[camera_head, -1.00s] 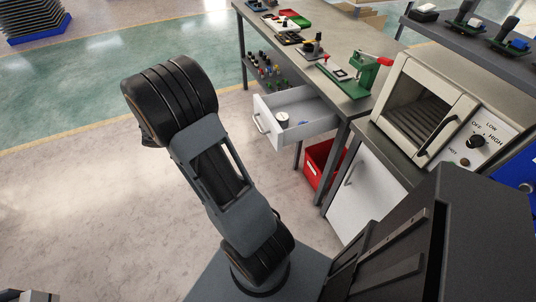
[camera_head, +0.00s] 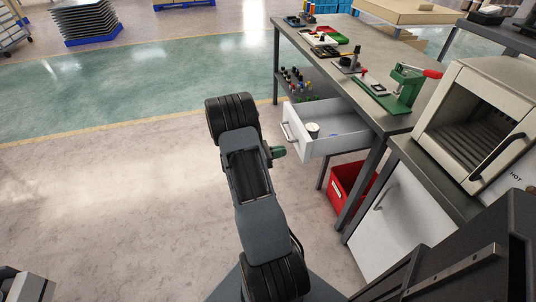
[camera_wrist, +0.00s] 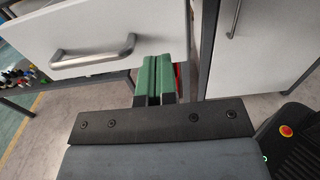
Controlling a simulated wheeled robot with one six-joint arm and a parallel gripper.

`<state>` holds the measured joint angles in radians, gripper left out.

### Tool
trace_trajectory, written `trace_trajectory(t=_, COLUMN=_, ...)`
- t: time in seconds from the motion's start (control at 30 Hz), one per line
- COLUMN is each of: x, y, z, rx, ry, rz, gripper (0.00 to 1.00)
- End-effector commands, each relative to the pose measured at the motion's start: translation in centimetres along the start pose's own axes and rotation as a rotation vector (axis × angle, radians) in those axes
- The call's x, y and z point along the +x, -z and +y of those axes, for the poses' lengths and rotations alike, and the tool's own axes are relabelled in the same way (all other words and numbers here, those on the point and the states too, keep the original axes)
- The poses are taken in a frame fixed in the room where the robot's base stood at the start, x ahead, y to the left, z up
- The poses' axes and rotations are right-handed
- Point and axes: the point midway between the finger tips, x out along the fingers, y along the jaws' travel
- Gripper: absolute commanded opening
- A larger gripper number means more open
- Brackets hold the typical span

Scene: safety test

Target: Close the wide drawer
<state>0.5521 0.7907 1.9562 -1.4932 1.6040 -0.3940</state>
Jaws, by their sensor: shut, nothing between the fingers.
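The wide drawer (camera_head: 308,142) is white with a metal bar handle (camera_head: 288,131), and it stands pulled out from under the workbench. A round gauge-like item (camera_head: 312,128) lies inside it. My gripper (camera_head: 277,152) has green fingers and is just left of the drawer front in the head view. In the wrist view the shut, empty fingers (camera_wrist: 160,78) point at the lower right part of the drawer front (camera_wrist: 165,20), right of the handle (camera_wrist: 93,55). I cannot tell whether they touch it.
A red bin (camera_head: 345,183) stands on the floor below the drawer. The workbench (camera_head: 335,75) carries a green press (camera_head: 405,90) and trays. A white cabinet (camera_head: 395,225) and an oven (camera_head: 475,120) stand to the right.

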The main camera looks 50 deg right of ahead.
Motion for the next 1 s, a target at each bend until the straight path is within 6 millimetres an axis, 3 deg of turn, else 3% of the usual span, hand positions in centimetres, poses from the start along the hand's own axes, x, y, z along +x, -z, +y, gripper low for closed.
trace_trajectory(t=0.2, x=3.4, y=0.1, z=-0.1, rx=0.000, ry=0.003, rz=0.001, gripper=0.00)
trace_trajectory(t=0.4, x=5.1, y=0.0, z=0.0, rx=0.001, ry=0.000, rz=0.001, gripper=0.00)
trace_trajectory(t=1.0, x=5.8, y=0.0, z=0.0, rx=0.001, ry=-0.003, rz=0.001, gripper=0.00)
